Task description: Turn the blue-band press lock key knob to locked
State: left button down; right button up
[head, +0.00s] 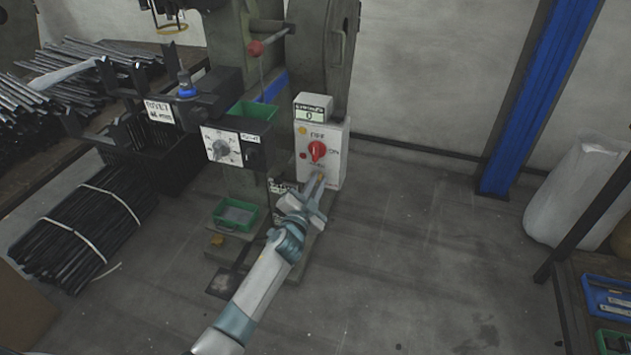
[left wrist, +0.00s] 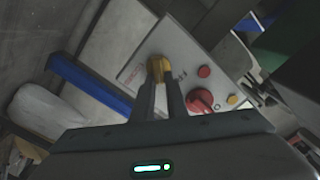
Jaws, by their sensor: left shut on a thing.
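A pale control box (head: 336,160) stands on the right side of the green press (head: 316,50), which carries a blue stripe (head: 271,91). A small brass-yellow key knob (left wrist: 157,63) sits on the box face. My left gripper (head: 318,182) reaches the lower part of this face. In the left wrist view its fingertips (left wrist: 159,76) are closed on the key knob, which they partly hide. Which way the knob points, and its lock marking, cannot be read. My right gripper is in neither view.
A red rotary knob (head: 317,150), a red button (head: 303,155) and a yellow lamp (head: 303,130) are close to the key knob.

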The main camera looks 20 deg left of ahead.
pick_arm(q)
jog(key=shift+d+f+m+b, duration=0.1)
jog(key=shift+f+m, duration=0.15)
jog(key=shift+m, duration=1.4)
jog(key=shift+d+f+m+b, duration=0.1)
jog(key=shift+f+m, duration=0.15)
jog(key=shift+m, duration=1.45)
jog(key=shift+d+f+m+b, duration=0.1)
jog(key=shift+f+m, duration=0.15)
jog(key=shift+m, duration=1.4)
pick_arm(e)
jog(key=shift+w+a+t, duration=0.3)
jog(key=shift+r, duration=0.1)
pick_arm(q)
jog(key=c, duration=1.8)
grip_release()
jog(key=shift+o, duration=0.2)
jog(key=shift+s, duration=0.15)
jog(key=s+p, duration=0.1)
jog(key=s, duration=1.6)
jog(key=shift+a, duration=0.3)
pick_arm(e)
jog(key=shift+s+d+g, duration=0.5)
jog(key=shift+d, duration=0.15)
